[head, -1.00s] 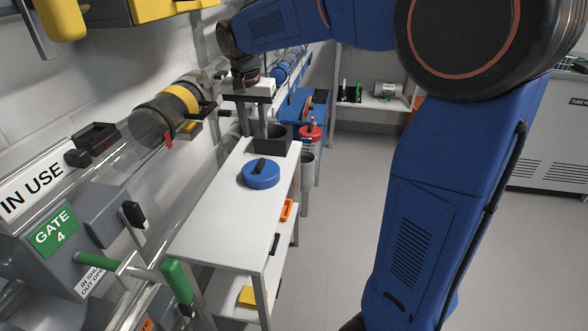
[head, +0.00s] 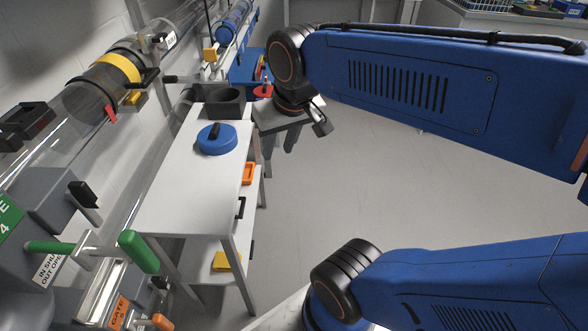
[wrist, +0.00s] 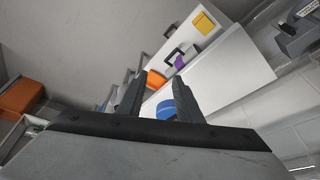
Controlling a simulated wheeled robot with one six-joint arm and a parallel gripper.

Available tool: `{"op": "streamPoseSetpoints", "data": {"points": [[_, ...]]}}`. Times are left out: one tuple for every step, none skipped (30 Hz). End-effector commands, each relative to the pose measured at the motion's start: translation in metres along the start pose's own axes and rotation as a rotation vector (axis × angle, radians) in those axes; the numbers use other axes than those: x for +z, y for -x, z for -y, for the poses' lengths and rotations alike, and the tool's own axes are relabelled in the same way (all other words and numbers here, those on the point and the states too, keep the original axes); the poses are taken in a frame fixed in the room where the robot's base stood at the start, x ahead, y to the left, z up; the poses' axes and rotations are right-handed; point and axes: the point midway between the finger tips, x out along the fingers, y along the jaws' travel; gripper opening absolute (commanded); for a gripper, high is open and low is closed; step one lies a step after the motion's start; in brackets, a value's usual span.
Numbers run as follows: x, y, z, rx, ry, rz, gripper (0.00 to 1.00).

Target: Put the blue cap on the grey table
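The blue cap (head: 217,139), a round disc with a black handle on top, rests flat on the light grey-white top of the table (head: 180,190), toward its far end. My gripper (head: 279,150) is just right of the table's far end, fingers pointing down, apart from the cap. In the wrist view, my gripper (wrist: 158,88) has its two dark fingers spread with nothing held. Part of the blue cap (wrist: 166,112) shows beyond and between the fingers, partly hidden by them.
A dark open box (head: 224,103) stands at the table's far end. Clear tubes with a green-handled gate (head: 138,252) run along the left. The floor right of the table is open.

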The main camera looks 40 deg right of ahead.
Motion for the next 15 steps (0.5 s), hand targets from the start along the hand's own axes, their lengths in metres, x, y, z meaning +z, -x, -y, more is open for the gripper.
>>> {"op": "streamPoseSetpoints", "data": {"points": [[0.014, -0.002, -0.003, -0.003, 0.019, -0.015, 0.32], [0.022, -0.004, -0.005, -0.005, 0.033, -0.021, 0.32], [0.03, -0.005, -0.006, -0.006, 0.05, -0.029, 0.32], [0.036, -0.007, -0.007, -0.007, 0.063, -0.034, 0.32], [0.041, -0.008, -0.008, -0.008, 0.073, -0.039, 0.32], [0.047, -0.01, -0.009, -0.009, 0.087, -0.045, 0.32], [0.051, -0.011, -0.01, -0.009, 0.094, -0.049, 0.32], [0.054, -0.012, -0.011, -0.01, 0.101, -0.052, 0.32], [0.057, -0.013, -0.011, -0.01, 0.108, -0.056, 0.32], [0.059, -0.014, -0.011, -0.01, 0.112, -0.057, 0.32], [0.06, -0.015, -0.011, -0.01, 0.114, -0.058, 0.32], [0.061, -0.015, -0.012, -0.01, 0.117, -0.059, 0.32], [0.062, -0.015, -0.012, -0.01, 0.118, -0.059, 0.32], [0.062, -0.015, -0.012, -0.01, 0.119, -0.059, 0.32], [0.062, -0.015, -0.012, -0.01, 0.119, -0.059, 0.32]]}}
